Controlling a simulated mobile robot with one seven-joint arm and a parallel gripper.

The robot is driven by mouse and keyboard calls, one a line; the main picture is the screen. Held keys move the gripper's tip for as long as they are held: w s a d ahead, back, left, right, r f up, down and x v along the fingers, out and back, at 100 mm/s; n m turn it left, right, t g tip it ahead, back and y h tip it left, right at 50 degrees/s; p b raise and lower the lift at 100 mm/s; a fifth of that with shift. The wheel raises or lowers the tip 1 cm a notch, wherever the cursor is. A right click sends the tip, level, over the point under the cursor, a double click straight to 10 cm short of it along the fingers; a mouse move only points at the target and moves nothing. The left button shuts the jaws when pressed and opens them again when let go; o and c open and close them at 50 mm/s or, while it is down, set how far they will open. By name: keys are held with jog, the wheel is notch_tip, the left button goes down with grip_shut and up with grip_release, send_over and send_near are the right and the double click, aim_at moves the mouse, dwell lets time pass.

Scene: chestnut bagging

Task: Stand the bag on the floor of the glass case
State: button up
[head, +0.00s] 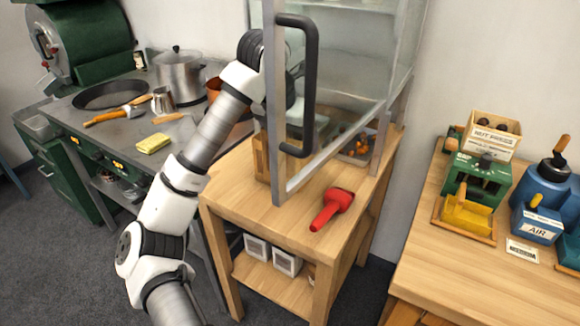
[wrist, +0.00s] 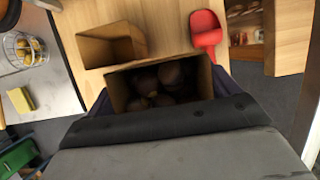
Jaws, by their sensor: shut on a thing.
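A brown paper bag (wrist: 121,90) with several dark chestnuts (wrist: 160,84) in it sits at the jaws of my gripper (wrist: 165,105) in the wrist view. Its mouth is open towards the camera; its lower part is hidden. My gripper is shut on the bag's near side. The glass case (head: 345,50) stands on a wooden table in the head view. Its framed glass door (head: 275,110), with a black handle (head: 311,90), stands across the end of my arm. The handle and frame hide my gripper there, and I cannot make out the held bag.
A second brown, open-topped container (wrist: 100,50) stands beside the bag. A red scoop (head: 332,207) lies on the wooden tabletop (head: 265,215). A tray of orange-brown items (head: 356,146) is behind the glass. A steel counter with pots is left; a wooden bench (head: 470,275) with machines is right.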

notch_tip(320, 180, down, 9)
jog(key=shift+r+p, duration=0.1)
jog(key=shift+p, duration=0.45)
jog(key=o, duration=1.2)
jog(key=shift+f, duration=0.2)
jog(key=shift+o, duration=1.2)
jog(key=shift+r, duration=0.1)
